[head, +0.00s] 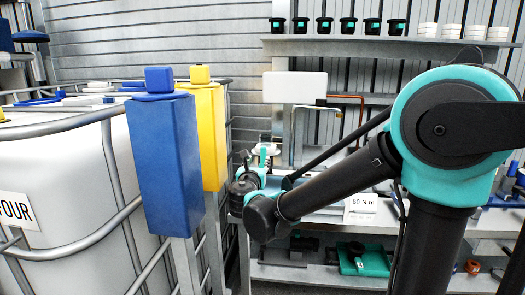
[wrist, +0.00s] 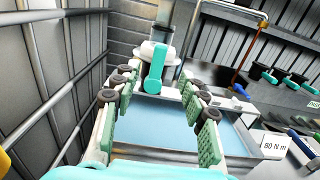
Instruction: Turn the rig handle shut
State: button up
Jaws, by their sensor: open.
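The rig handle (wrist: 155,72) is a teal lever on a white round fitting (wrist: 150,50) with a clear cylinder above it, ahead of my gripper in the wrist view. The lever points down toward me. My gripper (wrist: 158,92) is open, with its green-padded fingers to the left and right of the lever. No contact between pads and lever shows. In the head view my gripper (head: 250,176) is small at the end of my outstretched arm, by the bench. It partly hides the rig there.
A blue post (head: 165,165) and a yellow post (head: 211,135) stand left of my arm beside a caged white tank (head: 60,190). A torque card (wrist: 274,145) stands right of the rig. Black cups (head: 347,27) line the upper shelf. A copper pipe (wrist: 248,55) rises behind.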

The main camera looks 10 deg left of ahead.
aim_at(263, 150)
jog(key=w, duration=1.3)
jog(key=shift+w+d, duration=0.3)
jog(key=shift+w, duration=0.05)
jog(key=shift+c, duration=0.2)
grip_shut()
